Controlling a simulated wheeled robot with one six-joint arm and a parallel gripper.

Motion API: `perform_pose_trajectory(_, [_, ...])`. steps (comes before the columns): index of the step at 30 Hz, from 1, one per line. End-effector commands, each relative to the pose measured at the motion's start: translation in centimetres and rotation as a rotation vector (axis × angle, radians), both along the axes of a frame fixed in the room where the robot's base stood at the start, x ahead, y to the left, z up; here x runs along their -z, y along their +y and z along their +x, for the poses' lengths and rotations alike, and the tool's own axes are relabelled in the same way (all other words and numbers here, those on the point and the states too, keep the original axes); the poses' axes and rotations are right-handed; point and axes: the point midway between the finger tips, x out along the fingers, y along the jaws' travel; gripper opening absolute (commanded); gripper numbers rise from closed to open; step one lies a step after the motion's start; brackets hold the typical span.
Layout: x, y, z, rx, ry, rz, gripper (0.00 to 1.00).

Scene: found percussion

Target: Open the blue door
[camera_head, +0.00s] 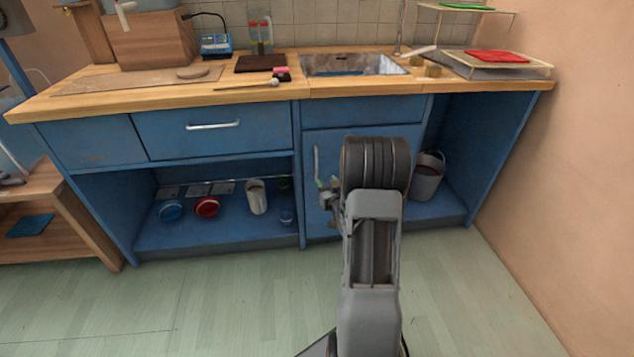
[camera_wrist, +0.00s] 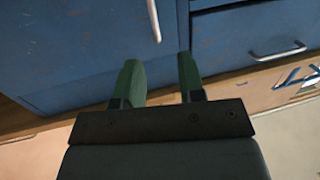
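The blue door (camera_head: 328,143) is the cabinet front below the sink, and it looks shut. It has a pale upright bar handle (camera_head: 317,162) near its left edge. In the wrist view the blue door (camera_wrist: 75,45) fills the upper left, and its handle (camera_wrist: 153,18) comes down from the top edge. My gripper (camera_wrist: 158,60) is open, with its two green fingers apart and nothing between them. The handle's end lies just beyond the fingertips, in line with the gap. In the head view my arm hides much of the door and part of my gripper (camera_head: 328,185).
A drawer with a bar handle (camera_head: 213,125) is left of the door, above an open shelf with a blue dish (camera_head: 171,211), a red dish (camera_head: 207,207) and a white cup (camera_head: 257,197). A grey bucket (camera_head: 427,178) stands right of the door. The floor in front is clear.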

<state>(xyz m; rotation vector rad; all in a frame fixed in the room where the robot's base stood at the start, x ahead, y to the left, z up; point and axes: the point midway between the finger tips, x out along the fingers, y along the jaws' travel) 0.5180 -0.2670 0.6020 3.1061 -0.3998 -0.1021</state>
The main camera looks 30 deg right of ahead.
Motion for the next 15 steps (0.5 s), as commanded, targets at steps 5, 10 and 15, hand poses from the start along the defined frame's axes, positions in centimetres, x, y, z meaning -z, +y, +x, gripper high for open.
perform_pose_trajectory(5, [2.4,-1.0,-0.2,-0.002,-0.057,0.002,0.36])
perform_pose_trajectory(10, [2.6,-1.6,1.7,-0.005,-0.069,0.001,0.36])
perform_pose_trajectory(15, [2.6,-2.4,4.9,-0.004,-0.070,0.000,0.36])
